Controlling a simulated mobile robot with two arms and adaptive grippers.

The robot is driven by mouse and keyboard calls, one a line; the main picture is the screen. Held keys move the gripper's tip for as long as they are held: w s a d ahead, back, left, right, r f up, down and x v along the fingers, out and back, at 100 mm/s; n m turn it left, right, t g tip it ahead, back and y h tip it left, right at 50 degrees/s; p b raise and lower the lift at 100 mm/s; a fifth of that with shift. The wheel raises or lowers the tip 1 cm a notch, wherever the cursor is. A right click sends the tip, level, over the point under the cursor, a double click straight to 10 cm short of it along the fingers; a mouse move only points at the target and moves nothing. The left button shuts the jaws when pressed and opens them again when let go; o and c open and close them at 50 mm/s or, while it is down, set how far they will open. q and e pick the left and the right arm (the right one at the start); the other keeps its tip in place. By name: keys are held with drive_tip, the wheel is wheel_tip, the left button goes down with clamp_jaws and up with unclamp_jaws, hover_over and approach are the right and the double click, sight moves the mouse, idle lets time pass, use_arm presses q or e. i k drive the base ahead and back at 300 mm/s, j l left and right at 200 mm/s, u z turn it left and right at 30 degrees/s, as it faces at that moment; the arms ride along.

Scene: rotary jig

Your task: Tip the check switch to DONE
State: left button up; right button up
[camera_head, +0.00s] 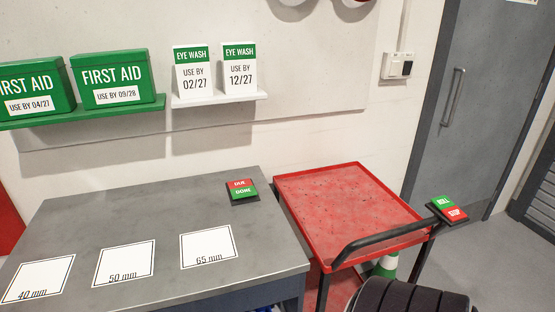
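The check switch (242,191) is a small rocker on a dark base at the back right of the grey table (150,222). Its far half is red and reads DUE. Its near half is green and reads DONE. The picture is too small to tell for certain which half is pressed down. Nothing touches or covers the switch. Neither of my grippers is in view.
White cards marked 40 mm (37,279), 50 mm (124,264) and 65 mm (208,247) lie on the table. A red cart (345,205) stands to the right, with a ROLL/STOP switch (449,208) by its handle. First aid boxes (112,78) sit on a wall shelf.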

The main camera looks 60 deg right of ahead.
sight(240, 188)
drive_tip(key=z, duration=1.5)
drive_tip(key=k+j+u, duration=0.15)
drive_tip(key=j+u, duration=0.25)
drive_tip(key=l, duration=0.1)
